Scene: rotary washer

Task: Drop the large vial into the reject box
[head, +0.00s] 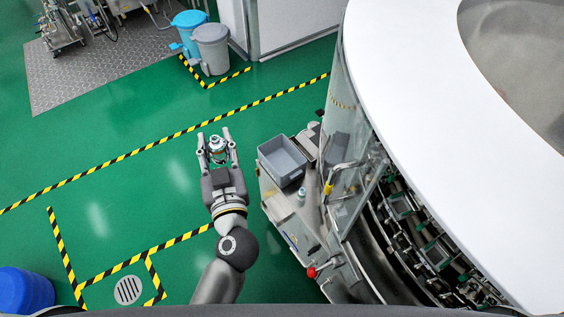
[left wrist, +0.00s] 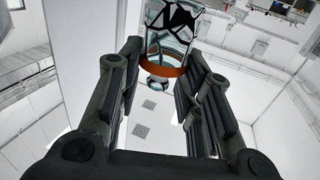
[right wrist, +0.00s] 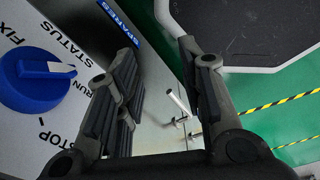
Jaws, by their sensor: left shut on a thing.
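My left gripper (head: 218,142) is shut on the large vial (head: 217,147), which is clear with a pale top, over the green floor in the head view. In the left wrist view the vial (left wrist: 172,45) shows as glass with an orange band between the fingertips. The grey box (head: 291,172), open and apparently empty, stands on the machine's side ledge to the right of my left gripper; a gap of floor lies between them. My right gripper (right wrist: 158,58) shows only in the right wrist view, open and empty.
A small vial (head: 301,196) stands on the ledge near the box. A red knob (head: 311,272) is on the ledge's front. The glass-walled washer (head: 350,150) rises right of the box. A blue dial (right wrist: 40,75) sits left of my right gripper. Open floor lies to the left.

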